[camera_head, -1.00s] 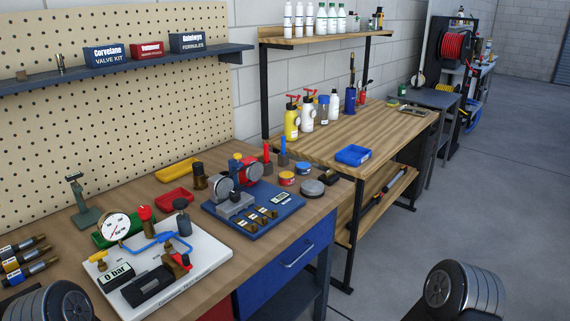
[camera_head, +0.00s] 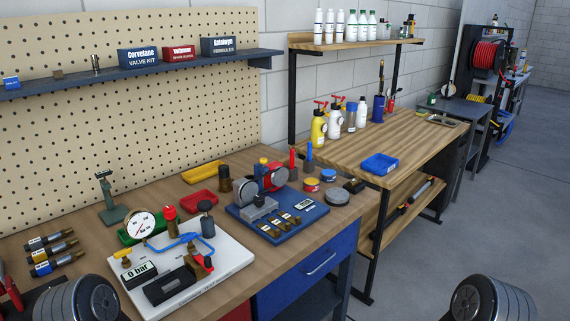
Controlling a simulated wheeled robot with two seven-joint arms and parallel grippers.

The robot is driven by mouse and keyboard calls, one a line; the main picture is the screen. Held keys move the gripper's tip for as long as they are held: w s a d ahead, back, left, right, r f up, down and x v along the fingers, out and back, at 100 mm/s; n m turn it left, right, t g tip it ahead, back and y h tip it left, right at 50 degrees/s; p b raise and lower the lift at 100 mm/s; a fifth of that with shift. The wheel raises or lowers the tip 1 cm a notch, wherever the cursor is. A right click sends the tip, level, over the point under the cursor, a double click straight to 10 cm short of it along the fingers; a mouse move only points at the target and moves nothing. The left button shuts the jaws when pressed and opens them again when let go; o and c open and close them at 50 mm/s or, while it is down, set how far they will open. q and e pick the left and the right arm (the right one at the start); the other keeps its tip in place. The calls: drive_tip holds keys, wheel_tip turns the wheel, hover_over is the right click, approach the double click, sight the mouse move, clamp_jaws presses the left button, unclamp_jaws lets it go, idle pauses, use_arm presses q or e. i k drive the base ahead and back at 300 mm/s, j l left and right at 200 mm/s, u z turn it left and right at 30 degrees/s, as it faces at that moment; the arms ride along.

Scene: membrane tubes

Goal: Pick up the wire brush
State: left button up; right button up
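I cannot pick out a wire brush for certain. Small upright tools with a red handle (camera_head: 292,161) and a blue handle (camera_head: 309,156) stand at the back of the near workbench, right of the blue fixture board (camera_head: 250,222); their working ends are too small to tell. A blue holder (camera_head: 378,106) with a thin upright handle stands on the farther wooden bench. Rounded dark parts of my arms show at the bottom left and bottom right corners. Neither gripper is in view, so I cannot see what they hold.
The near workbench carries a white test board (camera_head: 215,275) with a gauge (camera_head: 140,225), a red tray (camera_head: 199,199) and a yellow tray (camera_head: 204,172). Open floor (camera_head: 510,220) lies to the right.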

sight(284, 160)
drive_tip(key=i+l, duration=0.3)
drive_tip(key=l, duration=0.2)
drive_tip(key=i+l, duration=0.25)
drive_tip(key=l, duration=0.25)
drive_tip(key=i+l+u, duration=0.1)
drive_tip(key=i+l, duration=0.2)
drive_tip(key=l, duration=0.15)
drive_tip(key=i+l, duration=0.25)
drive_tip(key=l, duration=0.3)
drive_tip(key=i+l, duration=0.25)
drive_tip(key=l, duration=0.25)
drive_tip(key=i+l+u, duration=0.1)
drive_tip(key=i+l, duration=0.15)
drive_tip(key=l, duration=0.25)
drive_tip(key=i+l, duration=0.25)
drive_tip(key=l, duration=0.3)
drive_tip(key=i+l, duration=0.25)
drive_tip(key=l, duration=0.25)
drive_tip(key=u, duration=0.05)
